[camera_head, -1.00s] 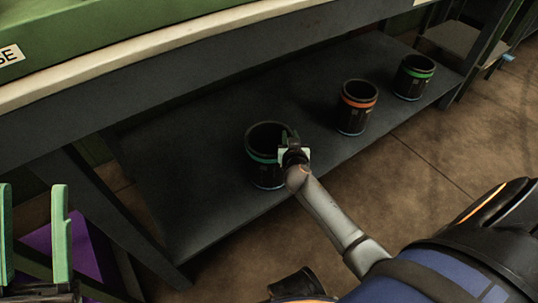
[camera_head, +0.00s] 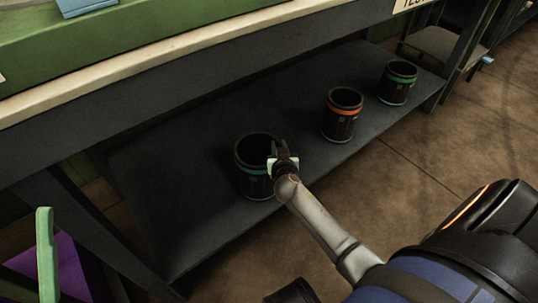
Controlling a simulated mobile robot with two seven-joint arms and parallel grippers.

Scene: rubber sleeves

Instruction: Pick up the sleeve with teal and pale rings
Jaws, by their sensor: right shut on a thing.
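The black sleeve with a teal ring near its top (camera_head: 250,182) stands upright on the lower shelf, toward the front edge. A paler ring shows faintly near its bottom. My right gripper (camera_head: 277,151) is shut on the right side of its wall at the rim, with a green finger showing there. The gripper and arm hide part of the sleeve's right side. I cannot tell whether its base is slightly off the shelf. My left gripper (camera_head: 44,255) is at the lower left edge, with one green finger showing and a gap beside it; it holds nothing visible.
A sleeve with an orange ring (camera_head: 342,124) and one with a green ring (camera_head: 397,90) stand farther right on the dark lower shelf (camera_head: 190,190). The bench top edge (camera_head: 200,65) overhangs it. A purple thing (camera_head: 70,270) lies lower left.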

